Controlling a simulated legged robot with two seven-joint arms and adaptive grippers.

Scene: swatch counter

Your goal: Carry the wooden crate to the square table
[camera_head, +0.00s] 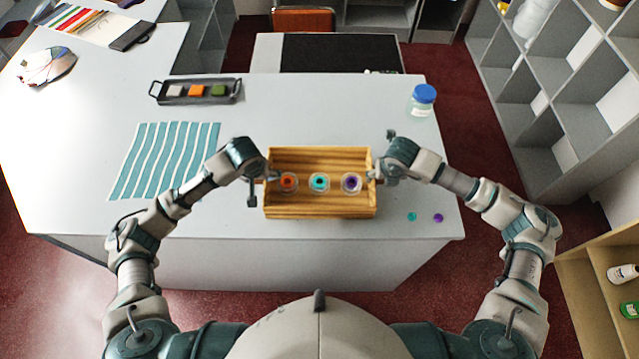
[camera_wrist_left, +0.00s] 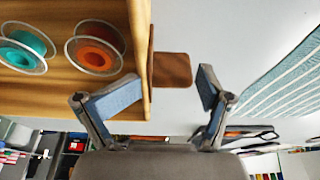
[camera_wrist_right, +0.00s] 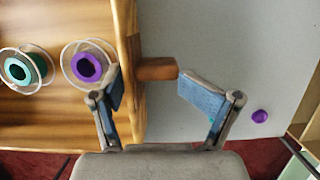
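The wooden crate (camera_head: 320,209) stands on the white counter (camera_head: 200,240), holding an orange spool (camera_head: 288,182), a teal spool (camera_head: 319,182) and a purple spool (camera_head: 351,182). My left gripper (camera_wrist_left: 172,85) is open at the crate's left end, its fingers spread on either side of the brown end handle (camera_wrist_left: 172,70). My right gripper (camera_wrist_right: 152,85) is open at the right end, by the other handle (camera_wrist_right: 157,69). I cannot tell whether the fingers touch the handles. A table with a dark top (camera_head: 340,52) stands beyond the counter; its full outline is hidden.
A dark tray (camera_head: 196,92) with colored blocks, a striped teal cloth (camera_head: 165,160) and a blue-lidded jar (camera_head: 422,100) lie around the crate. Teal (camera_head: 412,216) and purple (camera_head: 438,217) discs lie at right. Grey shelves (camera_head: 560,100) stand right, with red floor between.

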